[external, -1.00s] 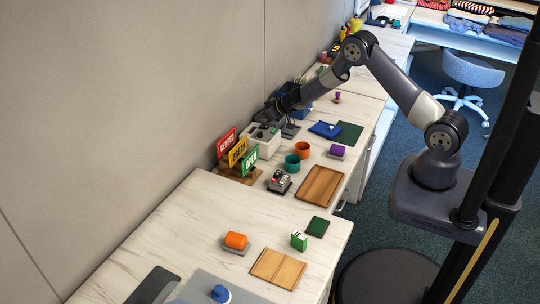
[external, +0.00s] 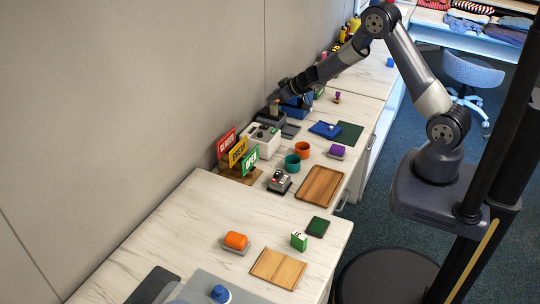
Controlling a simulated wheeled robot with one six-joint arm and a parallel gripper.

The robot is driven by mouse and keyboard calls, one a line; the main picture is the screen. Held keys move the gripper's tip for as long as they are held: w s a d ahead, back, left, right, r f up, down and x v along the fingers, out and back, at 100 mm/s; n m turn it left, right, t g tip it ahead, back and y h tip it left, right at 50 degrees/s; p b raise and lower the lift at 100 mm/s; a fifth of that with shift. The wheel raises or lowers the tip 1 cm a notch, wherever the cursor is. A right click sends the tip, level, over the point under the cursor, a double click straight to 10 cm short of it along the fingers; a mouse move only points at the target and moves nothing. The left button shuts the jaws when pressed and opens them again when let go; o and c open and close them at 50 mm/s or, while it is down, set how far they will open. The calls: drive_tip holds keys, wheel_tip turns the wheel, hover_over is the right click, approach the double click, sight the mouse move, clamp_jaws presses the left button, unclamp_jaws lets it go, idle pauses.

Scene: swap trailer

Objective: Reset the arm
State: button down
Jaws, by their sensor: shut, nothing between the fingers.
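My arm rises from its base at the right and arches over the counter toward the wall. My gripper (external: 274,102) is at the low end of the arm, near the wall, above and behind the white box-like device (external: 262,139). Its fingers are small in this view; they look closed with nothing held. A dark block (external: 270,116) shows just below the fingertips, and I cannot tell whether they touch it.
Red, yellow and green signs (external: 238,152) stand left of the device. Teal (external: 292,162) and orange (external: 302,149) cups, a stamp-like device (external: 279,181) and a wooden tray (external: 320,186) are in front. A blue bin (external: 297,107) stands close to the gripper's right.

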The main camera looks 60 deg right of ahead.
idle(0.3)
hover_over(262, 126)
drive_tip(key=w, duration=0.1)
wheel_tip(262, 126, down, 9)
drive_tip(key=shift+d+f, duration=0.1)
drive_tip(key=shift+d, duration=0.05)
drive_tip(key=f+b, duration=0.1)
drive_tip(key=b, duration=0.1)
drive_tip(key=f+b, duration=0.1)
drive_tip(key=b, duration=0.1)
drive_tip(key=shift+s+f+b, duration=0.3)
